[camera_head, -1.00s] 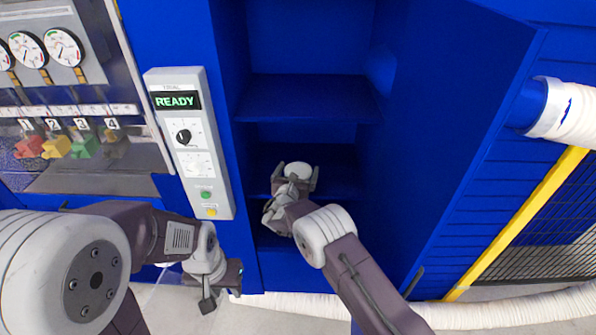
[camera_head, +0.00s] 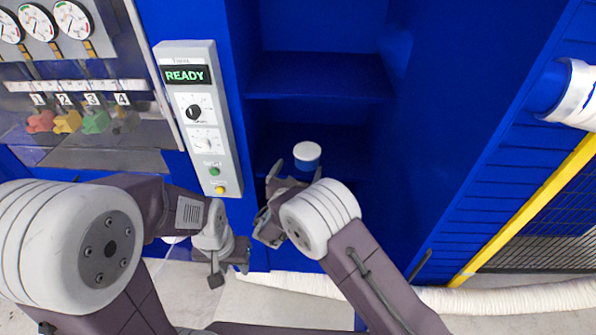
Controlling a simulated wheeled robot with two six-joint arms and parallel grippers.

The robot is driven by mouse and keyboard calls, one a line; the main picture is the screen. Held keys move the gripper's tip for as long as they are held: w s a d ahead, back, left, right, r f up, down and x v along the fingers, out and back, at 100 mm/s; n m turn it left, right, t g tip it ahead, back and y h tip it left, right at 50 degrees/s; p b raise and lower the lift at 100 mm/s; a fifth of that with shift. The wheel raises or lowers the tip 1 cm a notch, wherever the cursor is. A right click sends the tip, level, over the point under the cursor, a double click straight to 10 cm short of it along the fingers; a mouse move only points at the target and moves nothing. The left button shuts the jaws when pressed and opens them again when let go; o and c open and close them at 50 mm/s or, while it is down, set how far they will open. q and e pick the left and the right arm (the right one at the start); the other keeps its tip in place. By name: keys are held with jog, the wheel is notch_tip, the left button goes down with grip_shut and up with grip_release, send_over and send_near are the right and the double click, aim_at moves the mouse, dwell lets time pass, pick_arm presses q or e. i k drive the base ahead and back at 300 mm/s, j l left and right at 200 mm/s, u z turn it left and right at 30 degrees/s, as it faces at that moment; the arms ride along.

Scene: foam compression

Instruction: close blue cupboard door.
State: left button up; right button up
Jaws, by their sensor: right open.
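The blue cupboard stands open, with its shelves (camera_head: 318,77) bare at the top. Its blue door (camera_head: 455,110) is swung out to the right, and a dark handle (camera_head: 420,264) shows near its lower edge. A blue container with a white lid (camera_head: 307,152) stands upright on a lower shelf. My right gripper (camera_head: 294,173) is open and empty at the cupboard's mouth, just in front of the container. My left gripper (camera_head: 228,273) is low, left of the cupboard opening; its jaw gap is not clear.
A grey control panel (camera_head: 199,120) reading READY is on the left, beside gauges (camera_head: 72,20) and coloured valve knobs (camera_head: 67,121). A white hose (camera_head: 500,300) runs along the floor. A yellow-framed mesh fence (camera_head: 545,200) stands at the right.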

aim_at(473, 66)
jog(key=k+j, duration=0.3)
jog(key=k, duration=0.15)
jog(key=k+j, duration=0.3)
jog(key=k, duration=0.15)
